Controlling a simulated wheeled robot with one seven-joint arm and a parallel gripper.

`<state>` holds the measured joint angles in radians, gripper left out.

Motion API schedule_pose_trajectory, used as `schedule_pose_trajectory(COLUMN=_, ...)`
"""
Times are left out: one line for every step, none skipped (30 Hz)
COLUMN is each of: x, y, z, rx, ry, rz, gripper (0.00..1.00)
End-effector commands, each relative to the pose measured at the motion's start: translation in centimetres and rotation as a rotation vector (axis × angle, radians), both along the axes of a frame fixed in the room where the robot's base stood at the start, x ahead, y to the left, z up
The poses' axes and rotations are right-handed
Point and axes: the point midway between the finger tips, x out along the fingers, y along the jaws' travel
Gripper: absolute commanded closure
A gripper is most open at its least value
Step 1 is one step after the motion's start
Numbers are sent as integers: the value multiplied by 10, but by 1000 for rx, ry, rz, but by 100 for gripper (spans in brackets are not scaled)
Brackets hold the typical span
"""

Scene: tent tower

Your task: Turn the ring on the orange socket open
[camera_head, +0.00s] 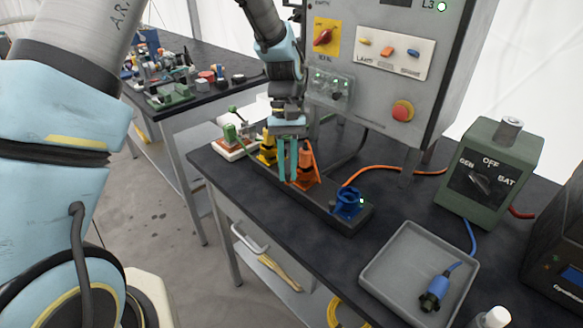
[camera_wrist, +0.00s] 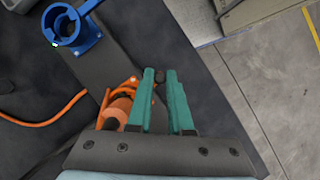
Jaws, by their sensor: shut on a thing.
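The orange socket (camera_head: 305,164) stands on a dark strip on the bench, between a yellow socket (camera_head: 268,150) and a blue socket (camera_head: 348,203). In the wrist view the orange socket (camera_wrist: 118,108) is left of my fingers, partly hidden by them, with an orange ring edge (camera_wrist: 131,82) reaching toward them. My gripper (camera_head: 288,176) points down with teal fingers right beside the orange socket. How far the ring is turned is hidden.
A panel box (camera_head: 380,70) rises behind the strip. A grey tray (camera_head: 400,285) with a blue-cabled plug (camera_head: 433,290) and a green switch box (camera_head: 490,175) are to the right. An orange cable (camera_head: 385,170) runs behind the blue socket. A green plug (camera_head: 231,135) is at the left end.

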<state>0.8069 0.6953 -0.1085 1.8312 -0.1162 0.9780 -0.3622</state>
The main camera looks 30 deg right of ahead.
Motion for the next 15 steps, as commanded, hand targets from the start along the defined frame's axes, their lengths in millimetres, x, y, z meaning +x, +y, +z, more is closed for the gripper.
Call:
schedule_pose_trajectory(x=2, y=0, z=1, rx=0, ry=-1, rz=-19, gripper=100)
schedule_pose_trajectory(x=2, y=0, z=1, rx=0, ry=-1, rz=-30, gripper=100)
schedule_pose_trajectory(x=3, y=0, z=1, rx=-1, ry=-1, rz=-42, gripper=100)
schedule_pose_trajectory(x=3, y=0, z=1, rx=-1, ry=-1, rz=-51, gripper=100)
schedule_pose_trajectory(x=3, y=0, z=1, rx=0, ry=-1, rz=-57, gripper=100)
schedule_pose_trajectory(x=4, y=0, z=1, rx=0, ry=-1, rz=-65, gripper=100)
schedule_pose_trajectory(x=4, y=1, z=1, rx=0, ry=-1, rz=-70, gripper=100)
schedule_pose_trajectory(x=4, y=1, z=0, rx=0, ry=-1, rz=-75, gripper=100)
schedule_pose_trajectory(x=5, y=1, z=0, rx=0, ry=-1, rz=-80, gripper=100)
schedule_pose_trajectory(x=5, y=1, z=0, rx=0, ry=-1, rz=-82, gripper=100)
schedule_pose_trajectory(x=5, y=1, z=0, rx=0, ry=-2, rz=-85, gripper=100)
schedule_pose_trajectory(x=5, y=1, z=0, rx=-1, ry=-2, rz=-87, gripper=100)
schedule_pose_trajectory(x=5, y=1, z=0, rx=-1, ry=-2, rz=-88, gripper=100)
schedule_pose_trajectory(x=5, y=1, z=0, rx=-1, ry=-2, rz=-88, gripper=100)
schedule_pose_trajectory(x=5, y=1, z=0, rx=-1, ry=-2, rz=-88, gripper=100)
